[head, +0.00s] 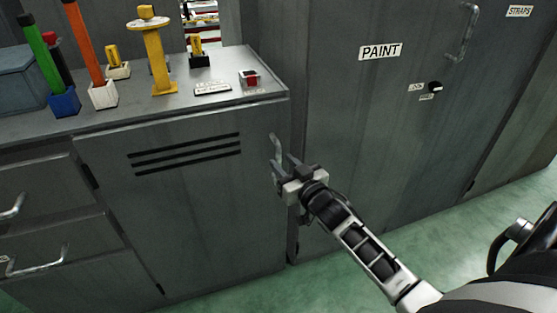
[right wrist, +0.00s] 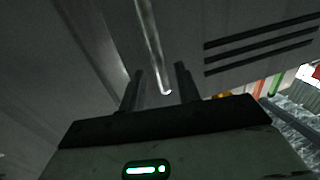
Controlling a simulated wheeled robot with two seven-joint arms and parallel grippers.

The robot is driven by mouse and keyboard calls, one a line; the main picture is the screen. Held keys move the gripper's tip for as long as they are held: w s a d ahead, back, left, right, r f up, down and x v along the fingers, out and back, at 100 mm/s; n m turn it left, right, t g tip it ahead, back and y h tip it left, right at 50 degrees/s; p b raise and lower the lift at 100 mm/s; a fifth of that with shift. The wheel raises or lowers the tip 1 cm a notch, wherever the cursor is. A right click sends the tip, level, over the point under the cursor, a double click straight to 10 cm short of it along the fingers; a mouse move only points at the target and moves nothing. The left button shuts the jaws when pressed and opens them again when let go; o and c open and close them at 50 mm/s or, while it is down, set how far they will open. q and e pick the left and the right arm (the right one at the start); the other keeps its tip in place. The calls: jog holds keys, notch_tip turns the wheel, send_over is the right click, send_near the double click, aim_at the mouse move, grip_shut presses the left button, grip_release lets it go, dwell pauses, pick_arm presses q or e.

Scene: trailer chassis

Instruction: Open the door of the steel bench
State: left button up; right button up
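The steel bench (head: 262,85) stands at the left of the head view. Its grey door (head: 205,205) has three dark vent slots and looks shut flush with the front. A metal bar handle (head: 276,147) stands upright near the door's right edge. My right gripper (head: 284,168) is at the handle's lower part, fingers apart. In the right wrist view the handle (right wrist: 152,45) runs down between the two open fingers (right wrist: 158,85), with a gap on each side. I cannot tell how deep the handle sits between them. My left gripper is not in view.
A grey paint cabinet (head: 375,130) stands to the right. Drawers with handles (head: 35,262) are left of the door. Coloured tools, yellow stands and a red-topped block (head: 249,78) are on the bench top. Green floor (head: 330,275) is clear in front.

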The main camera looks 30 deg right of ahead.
aim_at(280, 159)
jog(key=shift+w, duration=1.15)
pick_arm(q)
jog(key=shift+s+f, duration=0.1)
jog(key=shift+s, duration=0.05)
pick_arm(e)
jog(key=shift+w+d, duration=0.1)
jog(key=shift+w, duration=0.35)
